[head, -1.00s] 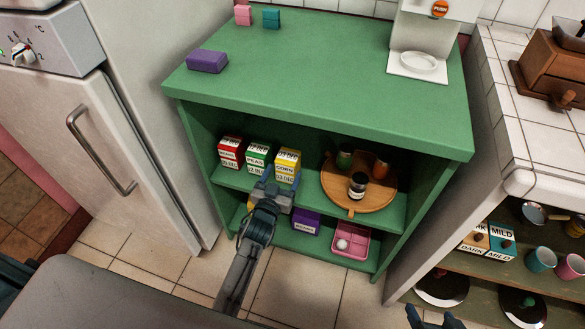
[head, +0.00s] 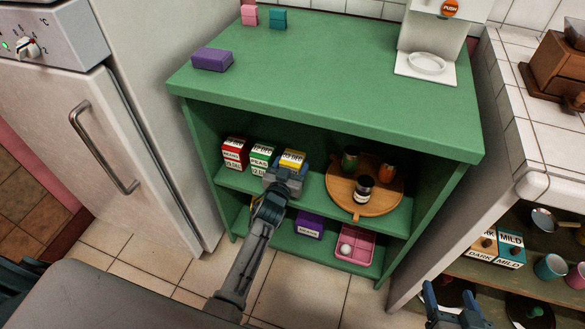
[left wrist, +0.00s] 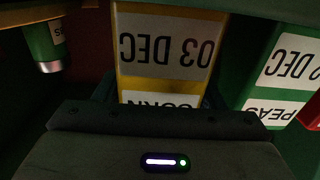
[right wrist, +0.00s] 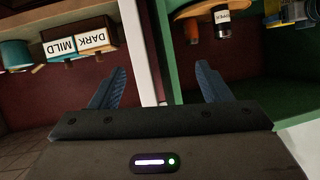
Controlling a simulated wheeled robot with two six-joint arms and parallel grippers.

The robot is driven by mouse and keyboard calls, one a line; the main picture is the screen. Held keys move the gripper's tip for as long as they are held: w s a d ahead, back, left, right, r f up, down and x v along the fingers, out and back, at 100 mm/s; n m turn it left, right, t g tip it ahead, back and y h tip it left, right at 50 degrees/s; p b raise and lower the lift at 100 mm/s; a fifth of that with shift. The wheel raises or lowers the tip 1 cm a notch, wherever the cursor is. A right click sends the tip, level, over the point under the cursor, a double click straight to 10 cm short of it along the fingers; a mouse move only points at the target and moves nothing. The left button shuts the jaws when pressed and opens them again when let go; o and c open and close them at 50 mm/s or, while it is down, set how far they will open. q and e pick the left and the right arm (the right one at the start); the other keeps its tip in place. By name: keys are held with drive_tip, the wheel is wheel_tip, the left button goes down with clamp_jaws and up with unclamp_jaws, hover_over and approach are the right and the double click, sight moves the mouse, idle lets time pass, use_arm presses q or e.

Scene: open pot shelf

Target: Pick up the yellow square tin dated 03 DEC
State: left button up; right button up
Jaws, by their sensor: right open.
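The yellow square tin (head: 293,160) stands at the right end of a row of tins on the middle shelf. In the left wrist view its label (left wrist: 165,50) reads 03 DEC and CORN, upside down. My left gripper (head: 287,174) is at the tin's front and hides its lower part. Dark finger parts show at both sides of the tin in the left wrist view; whether they press on it cannot be told. My right gripper (right wrist: 160,88) is open and empty, low at the right of the head view (head: 455,308).
A green PEAS tin (head: 262,157) and a red tin (head: 234,153) stand left of the yellow one. A round wooden board (head: 345,194) with several jars is to its right. A purple box (head: 309,226) and pink tray (head: 341,256) sit below.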

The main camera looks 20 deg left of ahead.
use_arm(q)
drive_tip(key=c, duration=0.7)
drive_tip(key=shift+c, duration=0.4)
drive_tip(key=shift+r, duration=0.15)
